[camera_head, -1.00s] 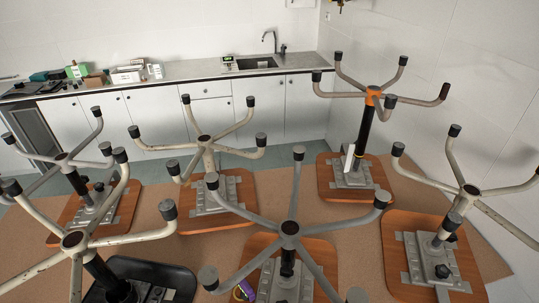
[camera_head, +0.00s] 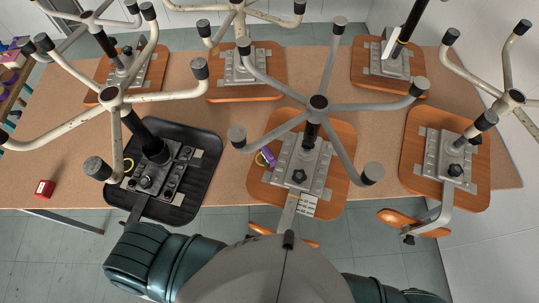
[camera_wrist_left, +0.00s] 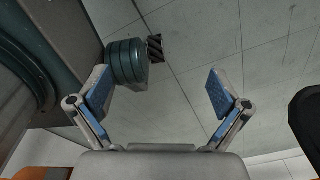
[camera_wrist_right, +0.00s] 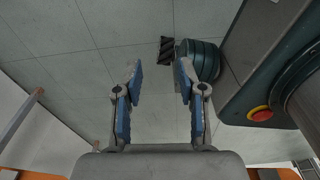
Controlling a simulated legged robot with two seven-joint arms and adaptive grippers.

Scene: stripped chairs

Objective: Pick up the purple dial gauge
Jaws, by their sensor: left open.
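The purple dial gauge (camera_head: 267,156) lies on the wooden seat (camera_head: 262,185) of the upturned middle chair, left of its metal mounting plate. A yellow part shows at its left side. Grey chair legs spread out above and around it. My left gripper (camera_wrist_left: 160,92) is open and empty in the left wrist view, pointing at the floor. My right gripper (camera_wrist_right: 160,80) is partly open and empty in the right wrist view, also over floor. Neither gripper shows in the head view, and the gauge shows in neither wrist view.
Several upturned chairs crowd the brown table (camera_head: 90,190), their legs sticking up. A black seat (camera_head: 190,140) is left of the middle one. A red box (camera_head: 45,188) lies near the left front edge. A shelf with colored items (camera_head: 12,65) stands at far left.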

